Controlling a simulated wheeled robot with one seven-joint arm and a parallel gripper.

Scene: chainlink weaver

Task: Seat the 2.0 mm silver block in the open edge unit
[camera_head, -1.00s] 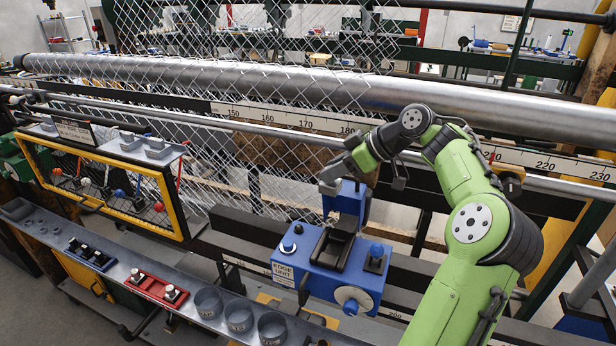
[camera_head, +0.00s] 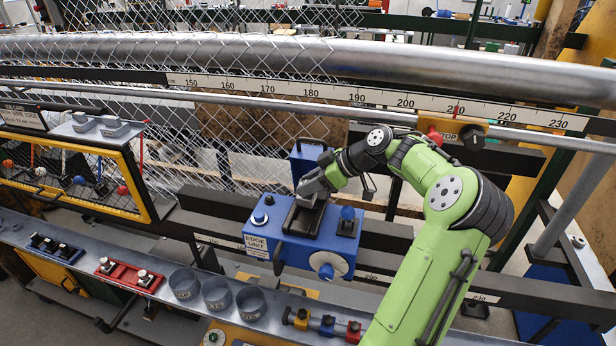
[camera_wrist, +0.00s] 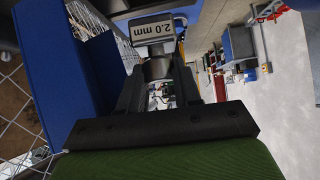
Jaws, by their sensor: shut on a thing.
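The silver block (camera_wrist: 153,28), marked "2.0 mm", is held between the jaws of my gripper (camera_wrist: 156,72) in the wrist view. In the head view my gripper (camera_head: 311,190) is at the upper end of the black channel on top of the blue edge unit (camera_head: 292,252). The edge unit's blue upright part (camera_head: 309,158) stands just behind my gripper; blue surface also fills the left of the wrist view (camera_wrist: 85,65). My gripper hides most of the block in the head view, and I cannot tell whether the block touches the channel.
A blue knob (camera_head: 348,214) stands on the unit, right of the channel. Several grey cups (camera_head: 217,293) and a red fixture (camera_head: 128,275) sit on the front shelf. Wire mesh (camera_head: 250,130) and a ruler rail (camera_head: 380,98) lie behind the unit.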

